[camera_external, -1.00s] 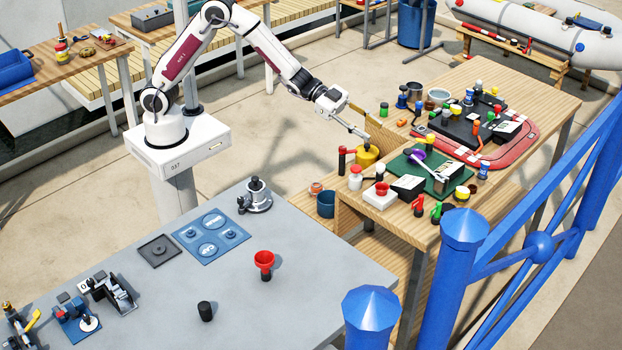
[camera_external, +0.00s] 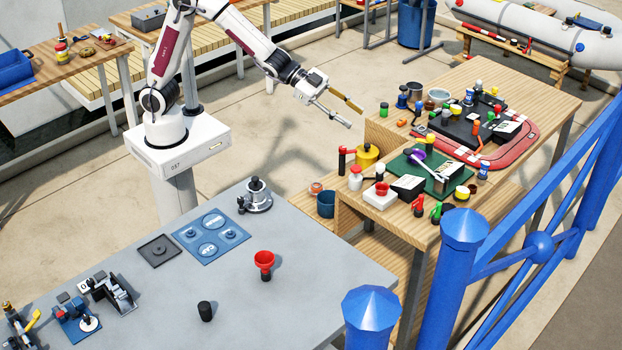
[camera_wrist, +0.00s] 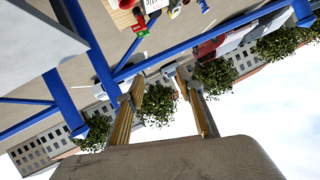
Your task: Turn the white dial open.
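My gripper (camera_external: 355,115) hangs in the air left of the wooden table in the external view. Its two long fingers are spread, with nothing between them. In the wrist view the gripper (camera_wrist: 162,90) also shows two separate fingers, with trees and sky behind. I cannot tell for sure which thing is the white dial. A small white round piece (camera_external: 90,323) on a blue base stands at the front left of the grey table, far from my gripper. A white box with a red top (camera_external: 381,196) sits on the wooden table, below and right of my gripper.
The wooden table (camera_external: 540,85) is crowded with pots, bottles and coloured knobs, including a yellow pot (camera_external: 368,156). Blue railings (camera_external: 465,260) border the right.

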